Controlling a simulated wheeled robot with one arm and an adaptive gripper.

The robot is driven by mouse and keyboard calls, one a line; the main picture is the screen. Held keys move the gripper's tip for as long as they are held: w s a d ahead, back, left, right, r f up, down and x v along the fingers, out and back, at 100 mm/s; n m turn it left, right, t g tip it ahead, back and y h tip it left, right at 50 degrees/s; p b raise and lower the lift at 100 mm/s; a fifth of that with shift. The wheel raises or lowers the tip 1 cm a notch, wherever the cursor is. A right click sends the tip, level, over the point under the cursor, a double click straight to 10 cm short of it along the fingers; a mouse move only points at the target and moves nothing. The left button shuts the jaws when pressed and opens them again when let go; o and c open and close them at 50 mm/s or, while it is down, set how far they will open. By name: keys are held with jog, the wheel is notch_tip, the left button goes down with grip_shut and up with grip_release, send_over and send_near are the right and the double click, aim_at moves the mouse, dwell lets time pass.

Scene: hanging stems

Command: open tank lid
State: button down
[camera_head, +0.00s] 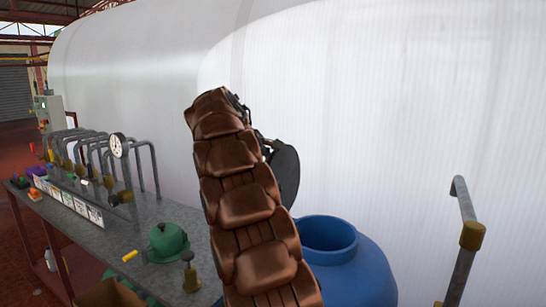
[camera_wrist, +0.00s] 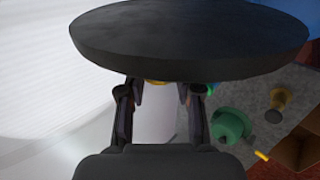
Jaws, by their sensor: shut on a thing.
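The tank lid is a dark round disc (camera_head: 284,172), seen nearly edge-on beside my brown arm in the head view. It also fills the top of the wrist view (camera_wrist: 190,42). My gripper (camera_wrist: 158,90) is shut on the lid, with a finger on each side just under the disc and a bit of yellow between them. The blue tank (camera_head: 355,275) stands at the lower middle with its round mouth uncovered. The lid is held up and apart from the tank mouth. My arm hides most of the gripper in the head view and part of the tank's left side.
A large white cylindrical vessel (camera_head: 400,110) fills the background. A grey metal bench (camera_head: 90,225) at left carries pipes, a gauge (camera_head: 118,145) and a green valve piece (camera_head: 167,242). A grey pipe with a brass fitting (camera_head: 472,236) stands at right. A cardboard box (camera_head: 108,294) sits low at left.

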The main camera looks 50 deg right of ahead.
jog(key=shift+w+f, duration=0.1)
jog(key=shift+w, duration=0.15)
jog(key=c, duration=0.8)
grip_release()
jog(key=v, duration=1.2)
jog(key=shift+c, duration=0.3)
